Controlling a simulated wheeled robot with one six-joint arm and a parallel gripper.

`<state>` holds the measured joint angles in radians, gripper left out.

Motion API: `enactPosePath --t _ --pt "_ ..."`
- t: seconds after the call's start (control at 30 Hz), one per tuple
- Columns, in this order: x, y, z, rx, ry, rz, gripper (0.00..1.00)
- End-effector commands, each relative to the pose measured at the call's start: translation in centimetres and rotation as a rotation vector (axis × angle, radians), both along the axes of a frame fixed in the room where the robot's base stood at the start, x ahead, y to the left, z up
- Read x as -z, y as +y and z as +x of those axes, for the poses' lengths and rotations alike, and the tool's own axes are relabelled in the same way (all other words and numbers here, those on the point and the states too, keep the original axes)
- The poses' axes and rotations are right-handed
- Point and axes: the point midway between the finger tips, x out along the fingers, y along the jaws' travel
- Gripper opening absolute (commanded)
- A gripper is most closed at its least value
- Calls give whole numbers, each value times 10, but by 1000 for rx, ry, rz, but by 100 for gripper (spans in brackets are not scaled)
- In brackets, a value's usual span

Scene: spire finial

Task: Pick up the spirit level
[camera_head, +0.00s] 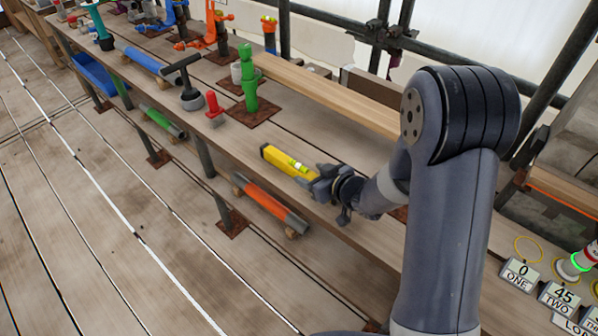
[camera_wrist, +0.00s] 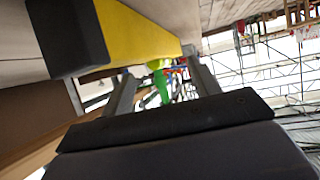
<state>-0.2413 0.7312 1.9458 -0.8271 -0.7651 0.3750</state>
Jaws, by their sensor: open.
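The yellow spirit level (camera_head: 280,159) lies on the long wooden bench in the head view, with a greenish vial showing on it. My gripper (camera_head: 322,187) is at the level's near end and hides part of it. In the wrist view the level (camera_wrist: 145,28) crosses the top left, its black end cap (camera_wrist: 65,38) close to the camera. My gripper (camera_wrist: 158,68) is open there, with its two finger tips apart and close to the level's lower edge. I cannot tell whether they touch it.
The bench (camera_head: 330,217) has a green post (camera_head: 248,80) on a rusty plate, a red clamp-like piece (camera_head: 213,105) and a loose plank (camera_head: 330,98) behind the level. An orange and grey tube (camera_head: 265,203) lies below the bench's front edge. Scaffold poles stand behind.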

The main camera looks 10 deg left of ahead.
Motion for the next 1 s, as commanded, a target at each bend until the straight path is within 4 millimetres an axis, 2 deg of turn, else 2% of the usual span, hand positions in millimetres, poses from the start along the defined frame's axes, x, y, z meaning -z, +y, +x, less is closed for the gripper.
enactPosePath --t 0.4,0.73,1.0 --pt "18 31 28 -1 1 0 58" --pt "21 35 33 1 0 0 58" --pt "21 35 33 0 0 0 37"
